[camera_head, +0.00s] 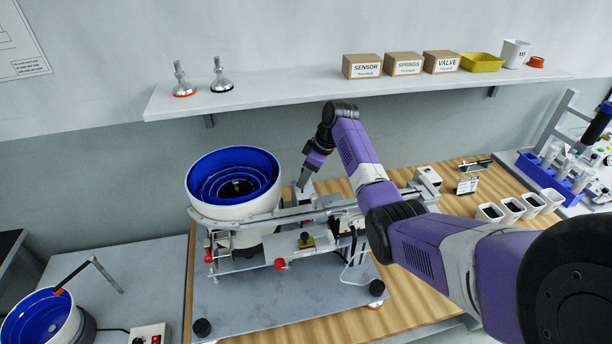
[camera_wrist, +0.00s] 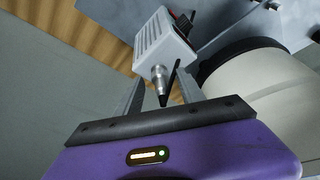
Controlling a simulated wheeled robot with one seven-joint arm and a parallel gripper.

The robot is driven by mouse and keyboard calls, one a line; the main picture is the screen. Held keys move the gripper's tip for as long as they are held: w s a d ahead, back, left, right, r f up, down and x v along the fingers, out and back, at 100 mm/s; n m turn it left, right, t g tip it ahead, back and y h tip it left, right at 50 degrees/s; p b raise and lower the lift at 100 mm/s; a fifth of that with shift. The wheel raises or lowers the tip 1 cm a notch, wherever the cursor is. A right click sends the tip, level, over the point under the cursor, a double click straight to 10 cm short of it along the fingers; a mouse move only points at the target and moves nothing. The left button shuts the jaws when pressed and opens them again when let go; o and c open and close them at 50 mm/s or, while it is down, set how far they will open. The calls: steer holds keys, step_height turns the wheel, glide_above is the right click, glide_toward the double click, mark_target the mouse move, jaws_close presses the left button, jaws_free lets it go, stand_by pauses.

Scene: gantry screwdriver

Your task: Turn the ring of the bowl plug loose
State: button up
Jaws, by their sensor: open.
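The bowl plug shows in the wrist view as a silver ring (camera_wrist: 158,76) with a dark tapered end (camera_wrist: 162,97) below it. It sticks out of a light grey ribbed box (camera_wrist: 166,45). My gripper (camera_wrist: 159,82) is open, with one finger on each side of the plug. I cannot tell whether either finger touches the ring. In the head view my gripper (camera_head: 303,181) points down just right of the blue-lined feeder bowl (camera_head: 205,208). The plug is too small or hidden to make out there.
A linear rail (camera_head: 290,213) runs right from the bowl over a grey base plate (camera_head: 240,305). The bowl's pale side (camera_wrist: 245,72) is close to the right of my gripper in the wrist view. A shelf with boxes (camera_head: 300,92) hangs behind. Black-topped cups (camera_head: 510,207) stand at right.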

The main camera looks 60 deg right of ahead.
steer(key=b+v, duration=0.1)
steer(key=v, duration=0.6)
steer(key=shift+r, duration=0.4)
steer(key=shift+s, duration=0.15)
